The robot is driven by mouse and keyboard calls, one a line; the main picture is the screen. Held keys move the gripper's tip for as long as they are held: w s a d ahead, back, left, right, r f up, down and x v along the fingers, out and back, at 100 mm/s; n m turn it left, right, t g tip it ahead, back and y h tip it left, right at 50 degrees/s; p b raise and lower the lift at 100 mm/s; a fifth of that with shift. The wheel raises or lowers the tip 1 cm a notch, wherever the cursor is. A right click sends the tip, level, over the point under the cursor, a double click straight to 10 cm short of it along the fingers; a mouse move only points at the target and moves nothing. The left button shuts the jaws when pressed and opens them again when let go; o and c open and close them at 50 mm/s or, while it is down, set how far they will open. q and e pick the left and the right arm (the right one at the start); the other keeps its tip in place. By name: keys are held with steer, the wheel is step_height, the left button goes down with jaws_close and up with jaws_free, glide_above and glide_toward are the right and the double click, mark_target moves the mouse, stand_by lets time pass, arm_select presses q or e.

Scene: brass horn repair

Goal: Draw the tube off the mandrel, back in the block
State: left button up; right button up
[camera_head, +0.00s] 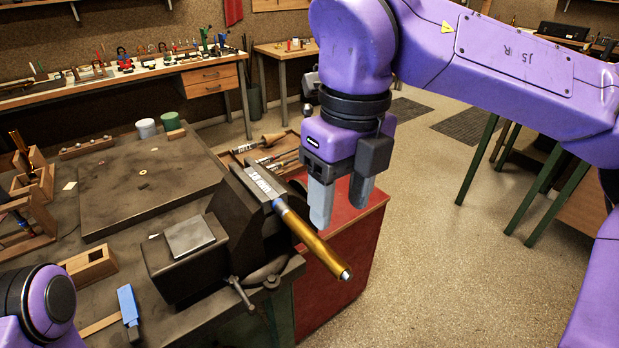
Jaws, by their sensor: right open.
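A brass tube (318,245) sits around a steel mandrel, sloping toward the lower right. A dark bench vise (195,262) holds the mandrel at the bench corner. My right gripper (341,207) points down, open and empty, above and to the right of the tube, apart from it in the picture. A wooden block (90,266) with a dark opening lies left of the vise. My left gripper is out of view; only part of that arm shows at bottom left.
A wooden rack (33,178) with brass pieces stands at the far left. A tray of tools (265,150) is behind the vise, and a red cabinet (335,270) is below. The dark bench plate (140,190) is mostly clear.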

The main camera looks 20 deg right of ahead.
mark_target(334, 257)
steer(key=f, duration=0.9)
steer(key=shift+s+a, duration=0.3)
steer(key=shift+a, duration=0.1)
steer(key=shift+s+d+f, duration=0.1)
steer(key=shift+s+f, duration=0.05)
steer(key=shift+f, duration=0.15)
jaws_close()
